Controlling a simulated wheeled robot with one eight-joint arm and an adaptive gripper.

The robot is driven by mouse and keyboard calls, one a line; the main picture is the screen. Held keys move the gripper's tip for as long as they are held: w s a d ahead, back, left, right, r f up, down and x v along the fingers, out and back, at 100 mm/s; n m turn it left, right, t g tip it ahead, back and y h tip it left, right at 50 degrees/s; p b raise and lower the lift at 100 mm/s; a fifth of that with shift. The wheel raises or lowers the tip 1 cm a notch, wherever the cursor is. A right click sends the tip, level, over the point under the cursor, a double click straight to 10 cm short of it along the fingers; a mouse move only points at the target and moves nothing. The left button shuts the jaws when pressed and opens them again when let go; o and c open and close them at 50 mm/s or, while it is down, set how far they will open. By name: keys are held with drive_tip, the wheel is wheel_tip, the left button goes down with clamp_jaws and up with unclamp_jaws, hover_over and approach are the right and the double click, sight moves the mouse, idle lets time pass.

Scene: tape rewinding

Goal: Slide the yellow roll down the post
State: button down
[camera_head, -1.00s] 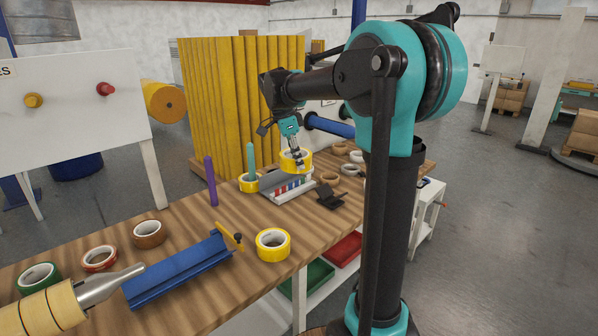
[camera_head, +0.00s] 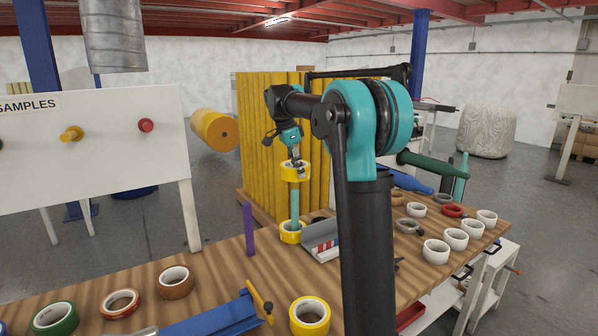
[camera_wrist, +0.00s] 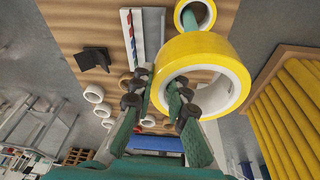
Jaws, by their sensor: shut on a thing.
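My gripper (camera_head: 297,164) is shut on a yellow roll (camera_head: 294,173), holding it at the top of the teal post (camera_head: 294,206). Whether the post's tip is inside the roll's hole is unclear. Another yellow roll (camera_head: 292,234) sits around the post's foot on the table. In the wrist view, the fingers (camera_wrist: 160,92) grip the near-left wall of the large yellow roll (camera_wrist: 212,46). The post (camera_wrist: 190,19) shows beyond its upper edge, with the lower roll (camera_wrist: 207,8) around it. The held roll hides part of the post.
A purple post (camera_head: 249,228) stands left of the teal one. A grey rack (camera_head: 322,238) is close on the right. Yellow corrugated sheeting (camera_head: 262,140) rises behind. A loose yellow roll (camera_head: 309,315) lies in front. Several white rolls (camera_head: 456,239) lie on the right.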

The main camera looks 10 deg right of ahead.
sight(291, 180)
wheel_tip(291, 180, down, 14)
idle(1.2)
drive_tip(key=shift+f, duration=0.1)
drive_tip(key=c, duration=1.4)
unclamp_jaws()
drive_tip(key=v, duration=1.2)
